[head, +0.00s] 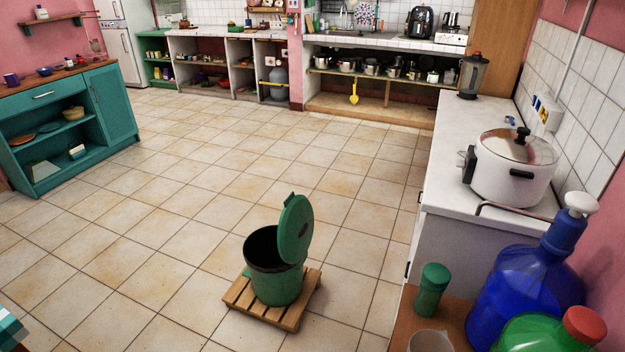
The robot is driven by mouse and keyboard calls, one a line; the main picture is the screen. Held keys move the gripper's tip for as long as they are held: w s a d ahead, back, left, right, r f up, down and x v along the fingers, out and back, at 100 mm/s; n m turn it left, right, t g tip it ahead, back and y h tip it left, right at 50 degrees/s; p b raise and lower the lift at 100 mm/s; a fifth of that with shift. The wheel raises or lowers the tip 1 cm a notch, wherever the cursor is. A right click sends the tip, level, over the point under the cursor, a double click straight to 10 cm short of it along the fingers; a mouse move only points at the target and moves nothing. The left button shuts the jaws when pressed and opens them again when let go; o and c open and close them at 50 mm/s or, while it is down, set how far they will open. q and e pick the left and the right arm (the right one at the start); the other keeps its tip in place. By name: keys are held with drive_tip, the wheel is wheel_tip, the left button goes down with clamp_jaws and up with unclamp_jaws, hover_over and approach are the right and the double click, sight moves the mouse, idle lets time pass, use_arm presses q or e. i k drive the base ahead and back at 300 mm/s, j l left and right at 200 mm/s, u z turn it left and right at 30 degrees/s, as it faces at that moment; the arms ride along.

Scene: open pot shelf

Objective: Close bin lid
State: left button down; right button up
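A green bin (277,284) with a dark inside stands on a small wooden pallet on the tiled floor, near the middle of the head view. Its round green lid (295,229) is open and stands nearly upright on the right side of the rim. The dark opening of the bin is partly visible to the left of the lid. Neither of my grippers shows in the head view.
The wooden pallet (240,294) sticks out around the bin. A white counter (451,140) with a rice cooker (512,180) runs along the right. A blue water bottle (520,300) stands at the lower right. The tiled floor (200,190) is widely clear.

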sight(296, 225)
drive_tip(key=i+j+z, duration=0.65)
drive_tip(key=j, duration=0.3)
drive_tip(key=i+j+z, duration=0.2)
drive_tip(key=j, duration=0.15)
drive_tip(key=i+j+z, duration=0.2)
drive_tip(key=j, duration=0.2)
drive_tip(key=k, duration=0.05)
